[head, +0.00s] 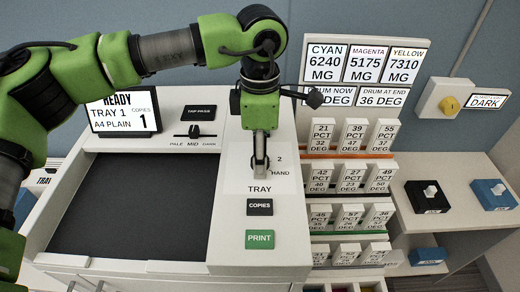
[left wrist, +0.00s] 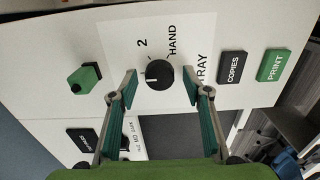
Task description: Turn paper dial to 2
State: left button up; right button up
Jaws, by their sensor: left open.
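The paper dial (left wrist: 158,74) is a round black knob on a white panel, marked "2", "HAND" and "TRAY". A short white mark shows on its face; I cannot tell surely which setting it points to. My left gripper (left wrist: 169,84) is open, with one finger on either side of the dial in the left wrist view and no clear contact. In the head view my left gripper (head: 260,165) points down over the dial's place and hides most of it. The display (head: 122,112) reads "READY", "TRAY 1", "A4 PLAIN", copies 1. My right gripper is out of view.
The black COPIES button (head: 260,207) and green PRINT button (head: 260,239) lie in front of the dial. A slider (head: 194,131) and a black button (head: 199,113) are left of it. A rack of labelled white blocks (head: 349,170) stands close on the right.

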pick_arm(q)
jog(key=shift+f, duration=0.15)
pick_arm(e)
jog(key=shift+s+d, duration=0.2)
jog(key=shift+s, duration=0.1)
pick_arm(q)
jog(key=c, duration=1.1)
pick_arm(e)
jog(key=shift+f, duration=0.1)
